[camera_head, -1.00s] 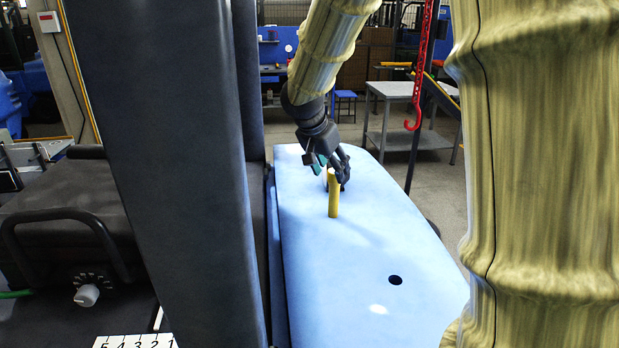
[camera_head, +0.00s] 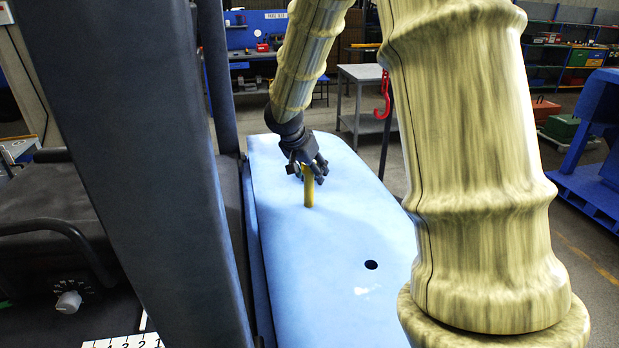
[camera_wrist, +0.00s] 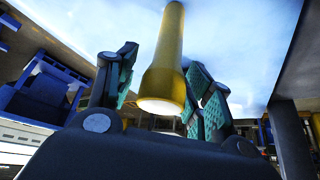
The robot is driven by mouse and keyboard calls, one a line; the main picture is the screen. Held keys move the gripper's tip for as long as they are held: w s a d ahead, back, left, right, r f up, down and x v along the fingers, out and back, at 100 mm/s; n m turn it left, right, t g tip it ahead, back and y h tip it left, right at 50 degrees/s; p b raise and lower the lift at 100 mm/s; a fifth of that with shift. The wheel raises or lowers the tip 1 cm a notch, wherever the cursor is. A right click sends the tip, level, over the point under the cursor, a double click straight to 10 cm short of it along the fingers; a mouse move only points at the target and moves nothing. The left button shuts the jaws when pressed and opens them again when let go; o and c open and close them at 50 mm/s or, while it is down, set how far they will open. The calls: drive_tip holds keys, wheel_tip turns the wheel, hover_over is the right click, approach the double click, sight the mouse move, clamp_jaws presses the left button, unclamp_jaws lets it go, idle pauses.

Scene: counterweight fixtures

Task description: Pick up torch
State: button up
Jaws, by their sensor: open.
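The yellow torch (camera_head: 308,191) stands upright on the light blue surface (camera_head: 300,255). In the wrist view the torch (camera_wrist: 167,58) has its wide end with a pale face towards me. My gripper (camera_head: 308,172) is at the torch's upper end. In the wrist view my gripper (camera_wrist: 166,82) is open, with green-padded fingers on both sides of the torch. A gap shows at the left finger; I cannot tell whether the right fingers touch it. In the head view the fingers partly hide the torch's top.
A round dark hole (camera_head: 371,265) is in the blue surface, in front of the torch. A dark column (camera_head: 145,150) stands along its left side. A red hook (camera_head: 383,95) hangs behind on the right. A grey table (camera_head: 365,74) stands farther back. The surface around the torch is clear.

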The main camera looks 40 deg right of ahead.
drive_tip(key=shift+w+d+f, duration=0.25)
drive_tip(key=shift+d+f, duration=0.05)
drive_tip(key=shift+f, duration=0.2)
drive_tip(key=shift+w+d+f, duration=0.25)
drive_tip(key=shift+f, duration=0.25)
drive_tip(key=shift+d+f+p, duration=0.1)
drive_tip(key=shift+f+p, duration=0.1)
drive_tip(key=shift+p, duration=0.1)
drive_tip(key=shift+s, duration=0.25)
drive_tip(key=shift+w, duration=0.15)
drive_tip(key=c, duration=0.5)
clamp_jaws()
